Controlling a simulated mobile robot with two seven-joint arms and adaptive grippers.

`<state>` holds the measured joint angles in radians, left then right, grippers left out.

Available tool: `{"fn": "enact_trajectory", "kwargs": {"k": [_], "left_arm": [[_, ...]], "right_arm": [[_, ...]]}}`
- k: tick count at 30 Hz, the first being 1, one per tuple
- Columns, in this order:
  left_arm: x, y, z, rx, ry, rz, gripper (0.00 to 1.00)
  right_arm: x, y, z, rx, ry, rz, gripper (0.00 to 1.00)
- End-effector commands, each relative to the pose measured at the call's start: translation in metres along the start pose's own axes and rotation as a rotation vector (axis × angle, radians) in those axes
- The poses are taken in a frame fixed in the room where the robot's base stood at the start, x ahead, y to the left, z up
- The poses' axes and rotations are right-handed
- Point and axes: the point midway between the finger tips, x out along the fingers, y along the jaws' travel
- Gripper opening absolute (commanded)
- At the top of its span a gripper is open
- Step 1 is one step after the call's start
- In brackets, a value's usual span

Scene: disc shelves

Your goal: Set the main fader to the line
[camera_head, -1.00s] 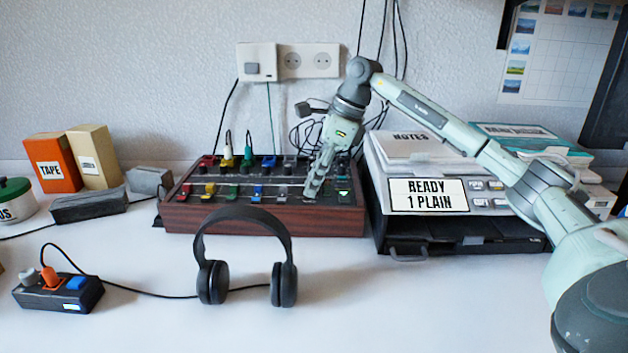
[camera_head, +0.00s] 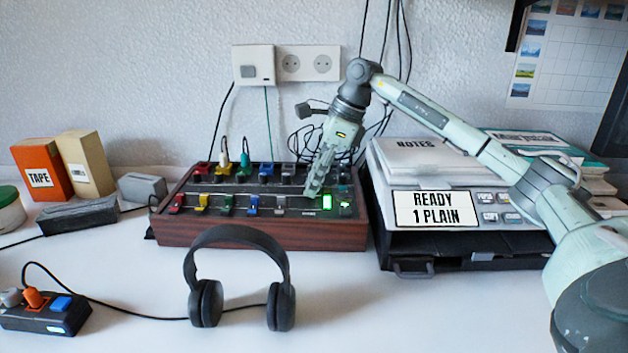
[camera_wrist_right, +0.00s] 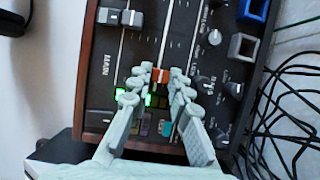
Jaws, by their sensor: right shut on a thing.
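The mixer (camera_head: 270,233), a dark panel in a red-brown wooden case, sits at the middle of the desk. It also shows in the right wrist view (camera_wrist_right: 87,75), with a MAIN label on its panel. My right gripper (camera_head: 312,194) reaches down onto its right part. In the right wrist view my right gripper's fingertips (camera_wrist_right: 155,77) close around a small orange-red cap, which seems to be the main fader (camera_wrist_right: 160,75). A white line (camera_wrist_right: 163,32) on the panel runs toward it. The fingers hide part of the track. My left gripper is out of view.
Headphones (camera_head: 237,236) stand in front of the mixer. Loose cables (camera_wrist_right: 275,110) lie beside the mixer. The front right desk is clear.

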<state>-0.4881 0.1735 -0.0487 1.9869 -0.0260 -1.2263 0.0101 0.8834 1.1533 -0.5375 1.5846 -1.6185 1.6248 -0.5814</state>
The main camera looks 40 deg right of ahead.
Motion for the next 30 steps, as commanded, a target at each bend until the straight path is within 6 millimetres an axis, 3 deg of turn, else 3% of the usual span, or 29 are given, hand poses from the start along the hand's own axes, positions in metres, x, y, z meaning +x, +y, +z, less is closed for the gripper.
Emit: {"fn": "enact_trajectory", "kwargs": {"k": [3,4,9,20,23,30], "left_arm": [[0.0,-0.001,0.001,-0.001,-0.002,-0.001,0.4],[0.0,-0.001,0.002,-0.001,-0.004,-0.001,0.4],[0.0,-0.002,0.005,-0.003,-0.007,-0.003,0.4],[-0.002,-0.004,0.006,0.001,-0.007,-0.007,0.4],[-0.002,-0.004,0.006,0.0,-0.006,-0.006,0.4],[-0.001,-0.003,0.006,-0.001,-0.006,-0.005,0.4]], "right_arm": [[0.0,0.0,0.0,0.0,-0.001,0.001,0.0],[0.0,0.0,0.0,0.0,-0.001,0.001,0.2],[0.0,0.0,0.0,0.0,0.0,0.001,0.4],[-0.005,0.0,0.0,0.0,0.0,0.0,0.4],[-0.018,-0.001,0.0,0.001,0.0,-0.002,0.4],[-0.07,-0.001,0.001,0.0,-0.003,-0.003,0.4]]}}
